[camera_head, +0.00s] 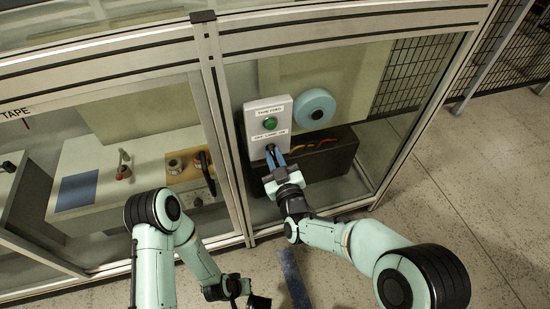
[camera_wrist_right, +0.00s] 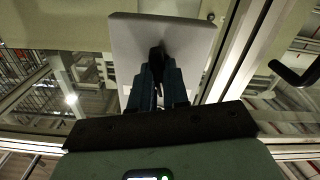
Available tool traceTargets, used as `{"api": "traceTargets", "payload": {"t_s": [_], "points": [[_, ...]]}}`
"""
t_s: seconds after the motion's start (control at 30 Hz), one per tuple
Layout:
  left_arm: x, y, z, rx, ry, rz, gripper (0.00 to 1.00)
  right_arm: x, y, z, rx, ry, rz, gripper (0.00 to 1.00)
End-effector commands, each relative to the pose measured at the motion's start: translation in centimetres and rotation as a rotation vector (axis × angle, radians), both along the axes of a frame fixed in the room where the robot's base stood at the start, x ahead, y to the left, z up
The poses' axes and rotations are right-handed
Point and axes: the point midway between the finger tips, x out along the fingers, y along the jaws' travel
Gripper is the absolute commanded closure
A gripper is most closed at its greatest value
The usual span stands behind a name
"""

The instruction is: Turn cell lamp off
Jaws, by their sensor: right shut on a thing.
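A pale control box (camera_head: 268,115) is fixed at the glass cell's front, with a round green button (camera_head: 270,124) and two small labels. Below the lower label, a black switch knob (camera_head: 270,148) sticks out; the label's print is too small to read surely. My right gripper (camera_head: 274,158) is at this knob, its blue fingers shut on it. In the right wrist view, the fingers (camera_wrist_right: 158,85) close around the dark knob (camera_wrist_right: 157,58) in front of the box's plate. My left gripper (camera_head: 258,300) hangs low at the bottom edge, too dark and cut off to read its jaws.
A teal round disc (camera_head: 314,108) and a dark bin (camera_head: 325,155) are right of the box. Metal frame posts (camera_head: 222,120) stand close on its left. Behind the left glass is a white bench (camera_head: 120,165). Floor (camera_head: 440,190) is open at right.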

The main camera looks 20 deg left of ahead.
Motion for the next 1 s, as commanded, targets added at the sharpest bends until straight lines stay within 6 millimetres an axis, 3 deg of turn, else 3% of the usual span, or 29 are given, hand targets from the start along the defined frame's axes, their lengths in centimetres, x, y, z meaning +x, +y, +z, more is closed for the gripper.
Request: {"api": "traceTargets", "payload": {"t_s": [0.4,1.0], "points": [[0.20,0.11,-0.11,0.002,-0.005,0.003,1.00,-0.01,0.05,0.19,-0.189,-0.125,0.000,1.00],[0.21,0.11,-0.12,0.002,-0.005,0.002,1.00,0.00,0.06,0.21,-0.227,-0.150,0.001,1.00]]}}
